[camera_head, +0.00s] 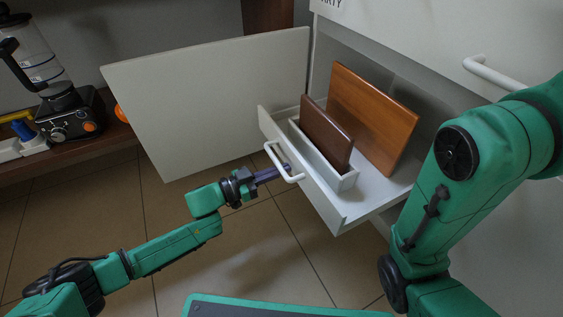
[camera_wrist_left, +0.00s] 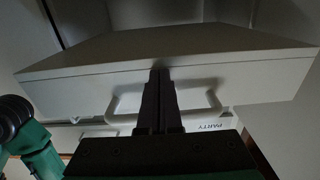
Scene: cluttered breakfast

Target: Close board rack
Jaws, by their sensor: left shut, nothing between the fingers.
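The board rack is a white pull-out drawer (camera_head: 335,212) that stands out of the cabinet in the head view. Two wooden boards stand upright in it: a dark brown one (camera_head: 325,137) in a white holder and a larger orange-brown one (camera_head: 372,115). A white bar handle (camera_head: 276,160) is on the rack's front. My left gripper (camera_head: 287,168) is shut and empty at the handle. In the left wrist view the fingers (camera_wrist_left: 160,80) point at the rack front (camera_wrist_left: 85,92), between the ends of the handle (camera_wrist_left: 214,103). I cannot tell whether they touch. My right gripper is out of view.
A white cabinet door (camera_head: 215,100) stands open left of the rack. A wooden shelf (camera_head: 70,155) with a blender (camera_head: 65,110) is at the far left. A closed drawer with a handle (camera_head: 495,75) is above right. Tiled floor (camera_head: 260,255) lies open below.

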